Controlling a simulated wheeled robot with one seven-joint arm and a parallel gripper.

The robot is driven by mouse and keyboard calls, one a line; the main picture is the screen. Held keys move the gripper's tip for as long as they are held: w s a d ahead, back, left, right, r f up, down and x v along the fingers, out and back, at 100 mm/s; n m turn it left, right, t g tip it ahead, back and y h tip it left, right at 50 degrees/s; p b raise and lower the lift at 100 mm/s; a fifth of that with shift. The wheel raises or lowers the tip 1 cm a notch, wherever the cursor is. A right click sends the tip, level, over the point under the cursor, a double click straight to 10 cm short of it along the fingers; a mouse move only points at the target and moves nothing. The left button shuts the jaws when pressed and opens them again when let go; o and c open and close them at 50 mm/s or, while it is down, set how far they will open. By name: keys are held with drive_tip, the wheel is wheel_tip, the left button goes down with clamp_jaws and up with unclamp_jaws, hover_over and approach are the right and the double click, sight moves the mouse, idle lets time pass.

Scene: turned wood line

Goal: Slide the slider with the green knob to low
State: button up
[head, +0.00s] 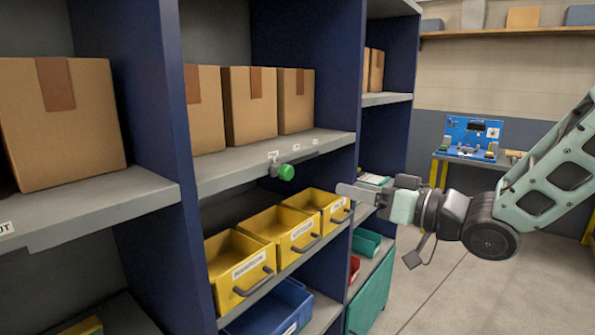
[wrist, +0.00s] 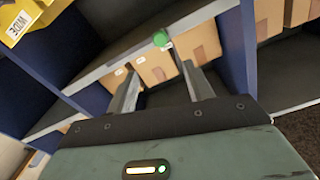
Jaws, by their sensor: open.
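The green knob (head: 286,172) sticks out from the front edge of a grey shelf in the head view. Small white labels sit along the shelf edge above and beside it; their text is too small to read. My gripper (head: 343,191) is to the right of the knob and a little lower, apart from it. In the wrist view the green knob (wrist: 161,38) shows beyond the two fingers, near the gap between their tips. My gripper in the wrist view (wrist: 155,72) is open with nothing between its fingers. The slider's track is hard to make out.
Cardboard boxes (head: 250,104) stand on the shelf (head: 235,168) above the knob. Yellow bins (head: 241,268) with handles sit on the shelf below. A blue upright (head: 337,95) stands right of the knob. A blue-panelled workbench (head: 470,150) is at the back. Floor on the right is clear.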

sight(290, 172)
drive_tip(key=p+x, duration=0.4)
drive_tip(key=x, duration=1.1)
drive_tip(key=shift+w+a+r+p, duration=0.1)
drive_tip(key=shift+a+p, duration=0.1)
drive_tip(key=shift+p, duration=0.1)
drive_tip(key=shift+x, duration=0.8)
clamp_jaws()
drive_tip(key=w+d, duration=0.1)
drive_tip(key=w, duration=0.1)
drive_tip(key=w+d, duration=0.4)
drive_tip(key=shift+w, duration=0.2)
unclamp_jaws()
